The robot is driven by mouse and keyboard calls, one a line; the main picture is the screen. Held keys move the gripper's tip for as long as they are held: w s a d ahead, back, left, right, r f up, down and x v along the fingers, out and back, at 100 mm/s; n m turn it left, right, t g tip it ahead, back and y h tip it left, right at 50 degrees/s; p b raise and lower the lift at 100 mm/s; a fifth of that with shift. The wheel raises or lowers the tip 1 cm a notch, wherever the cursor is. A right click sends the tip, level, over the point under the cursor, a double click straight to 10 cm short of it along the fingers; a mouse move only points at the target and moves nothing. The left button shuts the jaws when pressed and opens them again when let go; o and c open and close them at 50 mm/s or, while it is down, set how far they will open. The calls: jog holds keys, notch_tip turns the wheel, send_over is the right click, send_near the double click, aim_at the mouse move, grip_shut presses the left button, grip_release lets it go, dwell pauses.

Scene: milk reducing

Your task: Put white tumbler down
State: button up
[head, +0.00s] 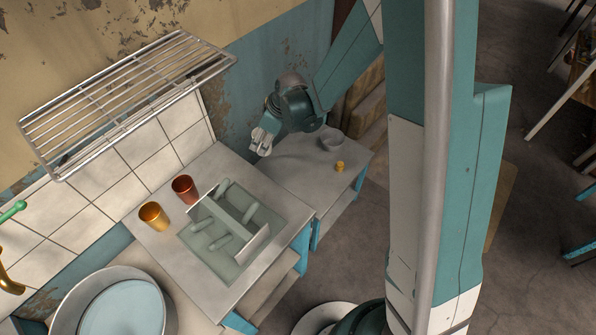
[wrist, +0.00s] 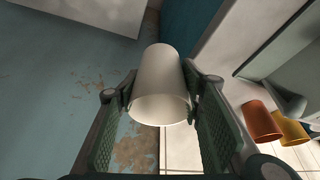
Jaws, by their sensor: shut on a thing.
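The white tumbler (wrist: 160,75) is held between the two fingers of my gripper (wrist: 163,92), with its open rim facing the wrist camera. In the head view my gripper (head: 262,141) is at the wall end of the counter, near the join with the grey side table (head: 290,168). The tumbler shows there only as a small pale shape among the fingers, and I cannot tell its height above the surface.
A copper-red tumbler (head: 185,189) and a gold tumbler (head: 154,217) stand on the counter beside a glass-toned rack (head: 220,240). A grey bowl (head: 333,139) and a small yellow object (head: 340,167) sit on the side table. A metal wall rack (head: 130,95) overhangs the counter.

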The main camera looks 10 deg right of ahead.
jog(key=w+d+f+n+g+b, duration=0.2)
jog(key=d+f+n+b, duration=0.2)
jog(key=d+f, duration=0.5)
jog(key=w+d+f+n+g+b, duration=0.1)
jog(key=d+f+n+b, duration=0.4)
jog(key=d+f, duration=0.5)
jog(key=shift+w+f+n+g+b, duration=0.3)
jog(key=shift+w+f+g+b, duration=0.1)
jog(key=shift+f+b, duration=1.15)
jog(key=shift+f, duration=0.1)
jog(key=shift+f+b, duration=0.7)
jog(key=shift+f, duration=2.45)
jog(key=shift+f+b, duration=0.55)
jog(key=shift+f, duration=1.3)
jog(key=shift+f, duration=0.1)
